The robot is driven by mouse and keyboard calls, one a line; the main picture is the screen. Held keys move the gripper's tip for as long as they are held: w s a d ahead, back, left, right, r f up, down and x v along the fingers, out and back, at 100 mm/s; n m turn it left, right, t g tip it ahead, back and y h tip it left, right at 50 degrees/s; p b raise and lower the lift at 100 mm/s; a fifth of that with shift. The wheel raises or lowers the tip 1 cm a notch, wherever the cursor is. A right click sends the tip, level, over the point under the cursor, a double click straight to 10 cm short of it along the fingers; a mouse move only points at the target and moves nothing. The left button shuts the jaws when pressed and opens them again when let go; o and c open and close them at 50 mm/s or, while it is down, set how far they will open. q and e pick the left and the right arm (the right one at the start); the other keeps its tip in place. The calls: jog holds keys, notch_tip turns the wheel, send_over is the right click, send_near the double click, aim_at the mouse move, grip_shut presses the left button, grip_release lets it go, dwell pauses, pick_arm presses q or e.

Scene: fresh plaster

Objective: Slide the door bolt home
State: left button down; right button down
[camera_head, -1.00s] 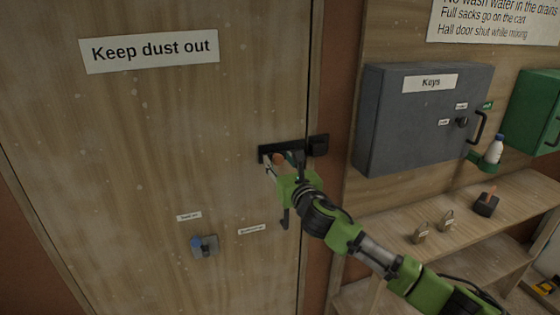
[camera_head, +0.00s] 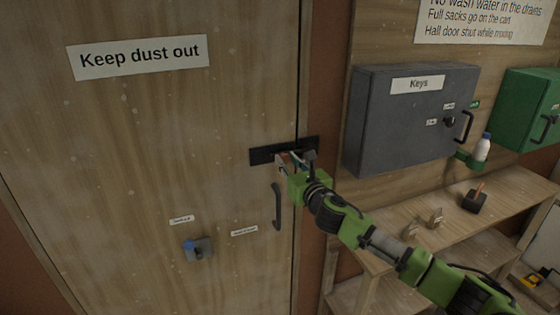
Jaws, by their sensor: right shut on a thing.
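The black door bolt (camera_head: 262,155) is mounted level on the wooden door (camera_head: 170,120), near its right edge. Its right end reaches across the gap to the frame side. My right gripper (camera_head: 290,160) is at the right part of the bolt, shut on the bolt's knob. The knob is mostly hidden by the fingers, and the fingers and wrist cover part of the bolt's right end. I cannot tell exactly how far the bar reaches into its keeper. My left gripper is not in view.
A black door handle (camera_head: 277,206) hangs just below my right gripper. A grey key cabinet (camera_head: 410,120) and a wooden shelf (camera_head: 450,215) with padlocks stand to the right of my arm.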

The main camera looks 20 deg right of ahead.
jog(key=shift+d, duration=0.15)
jog(key=c, duration=1.8)
grip_release()
jog(key=shift+o, duration=0.2)
jog(key=shift+d, duration=0.2)
jog(key=shift+s+a, duration=0.1)
jog(key=shift+s, duration=0.1)
jog(key=s, duration=1.1)
jog(key=shift+s+d, duration=0.3)
jog(key=shift+d, duration=0.05)
jog(key=shift+f, duration=0.1)
